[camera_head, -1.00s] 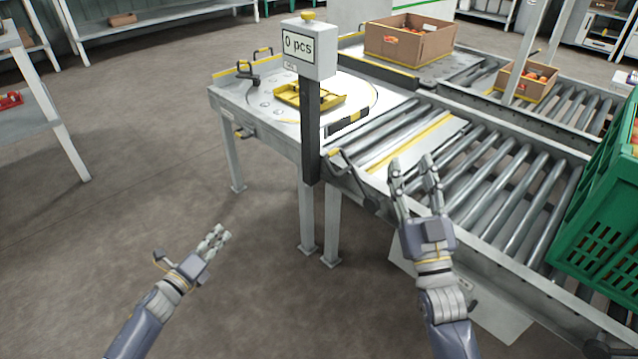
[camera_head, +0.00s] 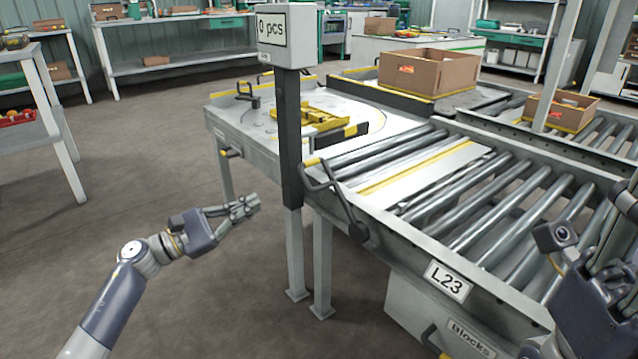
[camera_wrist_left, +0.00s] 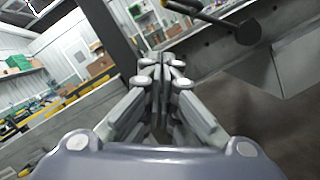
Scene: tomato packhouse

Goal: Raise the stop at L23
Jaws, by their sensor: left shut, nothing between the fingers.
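The label L23 (camera_head: 448,281) is on the near side of the roller conveyor. To its left on the same side is a dark bent lever (camera_head: 336,199) with a yellow grip and a round pivot. A flat plate with a yellow stripe (camera_head: 425,168) lies across the conveyor among the rollers. My left gripper (camera_head: 254,203) is shut and empty, left of the post and apart from the lever. In the left wrist view its fingertips (camera_wrist_left: 162,62) are together, and the lever (camera_wrist_left: 218,22) shows above right of them. My right gripper (camera_head: 605,260) is partly cut off at the right edge.
A grey post with a "0 pcs" display (camera_head: 288,35) stands between my left gripper and the lever. Behind it a table (camera_head: 250,122) carries a yellow frame (camera_head: 315,115). Cardboard boxes (camera_head: 428,75) stand further back. The floor at left is clear.

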